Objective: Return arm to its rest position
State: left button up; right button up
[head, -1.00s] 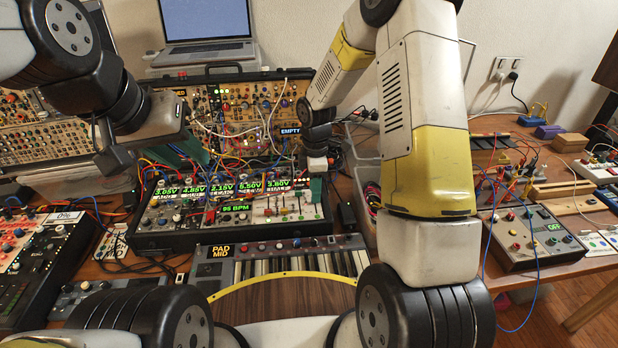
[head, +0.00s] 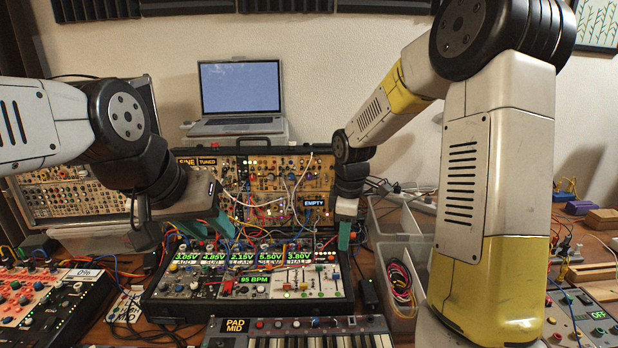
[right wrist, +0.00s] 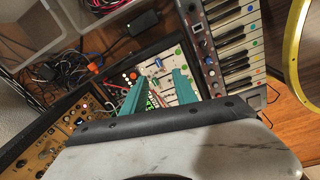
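My left arm comes in from the left in the head view. Its gripper (head: 209,226) has two teal fingers standing apart, with nothing seen between them, above the left part of the black synth module with green displays (head: 165,307). My right arm, white and yellow, reaches in from the right. Its gripper (head: 344,236) hangs over that module's right end; in the head view its teal fingers overlap. In the right wrist view the right gripper (right wrist: 156,88) shows two teal fingers apart and empty over the module's knobs and cables.
A keyboard (head: 300,336) lies in front. A red-panel unit (head: 52,300) is at left. A grey bin (head: 400,250) with cables is right of the module. Little table is free.

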jog(key=s+d+r+m+t+y, duration=0.2)
jog(key=s+r+m+t, duration=0.3)
jog(key=s+r+m, duration=0.9)
jog(key=shift+s+d+r+m, duration=0.4)
jog(key=shift+s+r, duration=1)
jog(key=shift+s, duration=1.9)
